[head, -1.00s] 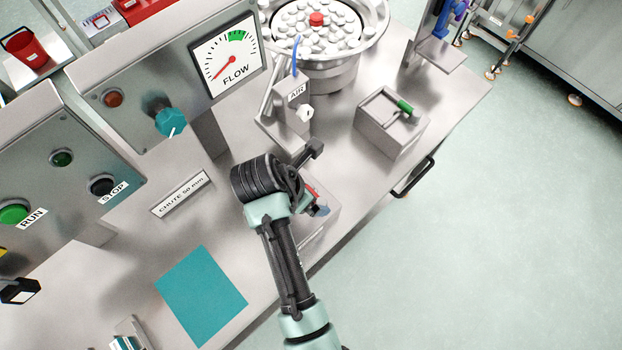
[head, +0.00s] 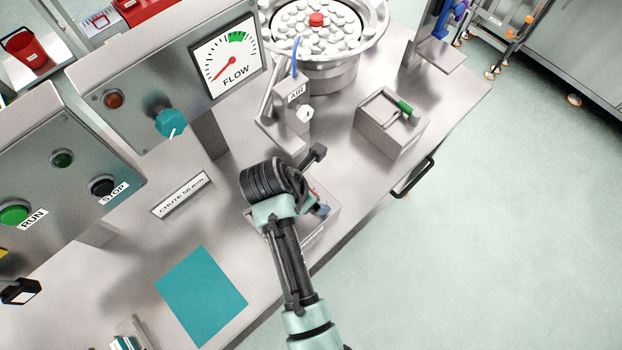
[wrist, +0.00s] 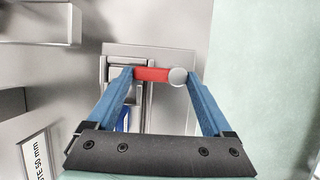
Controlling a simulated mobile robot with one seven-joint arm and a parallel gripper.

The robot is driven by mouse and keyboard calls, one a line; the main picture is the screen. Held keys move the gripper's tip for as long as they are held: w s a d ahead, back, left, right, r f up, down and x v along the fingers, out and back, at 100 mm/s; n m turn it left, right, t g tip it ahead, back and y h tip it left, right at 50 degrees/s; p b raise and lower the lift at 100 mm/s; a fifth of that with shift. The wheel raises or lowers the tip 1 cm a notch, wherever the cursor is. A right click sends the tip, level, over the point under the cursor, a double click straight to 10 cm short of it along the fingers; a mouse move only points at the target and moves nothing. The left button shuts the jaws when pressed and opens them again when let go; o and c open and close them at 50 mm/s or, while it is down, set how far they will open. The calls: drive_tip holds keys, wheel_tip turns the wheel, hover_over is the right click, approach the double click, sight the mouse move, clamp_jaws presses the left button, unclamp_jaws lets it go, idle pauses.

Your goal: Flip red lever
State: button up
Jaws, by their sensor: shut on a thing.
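The red lever (wrist: 152,74) lies crosswise between the blue fingers of my gripper (wrist: 160,77) in the wrist view. Its round grey end (wrist: 178,76) is by the right finger, and its other end meets a metal bracket by the left finger. My gripper is shut on the lever.
A box with a green lever (head: 404,106) stands further right on the bench. The AIR post (head: 297,110) and bowl feeder (head: 332,78) are behind. A teal mat (head: 201,296) lies in front, near the CHUTE sign (head: 181,194). Open floor lies to the right.

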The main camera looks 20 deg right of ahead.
drive_tip(key=shift+r, duration=0.1)
drive_tip(key=m+p, duration=0.1)
drive_tip(key=m+g, duration=0.1)
drive_tip(key=m, duration=0.1)
drive_tip(key=shift+w+d+r+p, duration=0.1)
drive_tip(key=shift+w+d+p, duration=0.1)
drive_tip(key=shift+d+p, duration=0.15)
drive_tip(key=m+g, duration=0.1)
drive_tip(key=m, duration=0.1)
drive_tip(key=d+m+g+p, duration=0.1)
drive_tip(key=m, duration=0.2)
drive_tip(key=shift+w, duration=0.2)
drive_tip(key=m+g, duration=0.1)
drive_tip(key=m, duration=0.1)
drive_tip(key=d+m+y, duration=0.1)
drive_tip(key=m, duration=0.2)
drive_tip(key=shift+s+g, duration=0.1)
drive_tip(key=shift+g, duration=0.3)
drive_tip(key=m, duration=0.1)
drive_tip(key=m+y, duration=0.1)
drive_tip(key=m, duration=0.1)
drive_tip(key=m+g+b, duration=0.1)
drive_tip(key=shift+s+d+m+y, duration=0.3)
drive_tip(key=shift+d+m, duration=0.05)
drive_tip(key=shift+m, duration=0.05)
drive_tip(key=o, duration=1.1)
drive_tip(key=shift+o, duration=0.2)
